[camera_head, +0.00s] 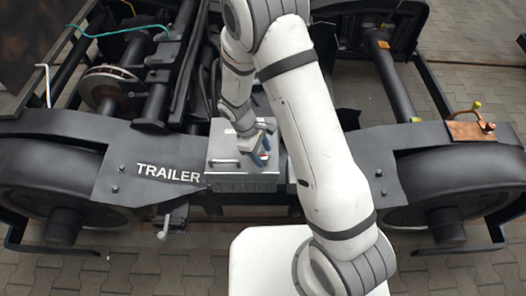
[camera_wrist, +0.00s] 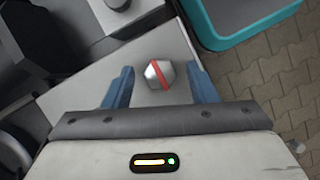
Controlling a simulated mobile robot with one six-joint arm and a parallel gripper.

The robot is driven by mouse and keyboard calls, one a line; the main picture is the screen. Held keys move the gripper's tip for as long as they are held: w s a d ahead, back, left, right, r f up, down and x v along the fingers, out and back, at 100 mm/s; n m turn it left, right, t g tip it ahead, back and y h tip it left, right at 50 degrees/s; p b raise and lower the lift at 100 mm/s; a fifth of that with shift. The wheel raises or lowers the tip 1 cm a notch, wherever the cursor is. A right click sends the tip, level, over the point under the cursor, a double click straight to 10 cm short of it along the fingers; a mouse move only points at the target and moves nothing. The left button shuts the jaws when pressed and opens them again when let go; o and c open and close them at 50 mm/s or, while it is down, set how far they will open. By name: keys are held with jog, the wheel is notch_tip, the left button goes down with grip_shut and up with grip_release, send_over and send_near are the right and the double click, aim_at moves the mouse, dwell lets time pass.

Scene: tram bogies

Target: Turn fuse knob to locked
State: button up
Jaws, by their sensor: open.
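The fuse knob (camera_wrist: 159,75) is a silver, faceted knob with a red stripe across its face, on a light grey surface in the wrist view. The stripe runs slightly tilted, from upper left to lower right. My gripper (camera_wrist: 160,69) has its two blue fingers apart, one on each side of the knob, with gaps between. In the head view my gripper (camera_head: 261,152) points down at the right part of the grey box (camera_head: 239,182) on the bogie. The knob is not clearly visible there, hidden by the gripper.
A light bar handle (camera_head: 224,162) lies on the box's left part. The dark TRAILER frame (camera_head: 140,160) flanks the box, with wheels (camera_head: 45,180) at both sides. A teal-edged object (camera_wrist: 240,38) is at the wrist view's upper right. Paving lies around.

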jog(key=c, duration=0.9)
jog(key=shift+d, duration=0.15)
jog(key=shift+c, duration=0.4)
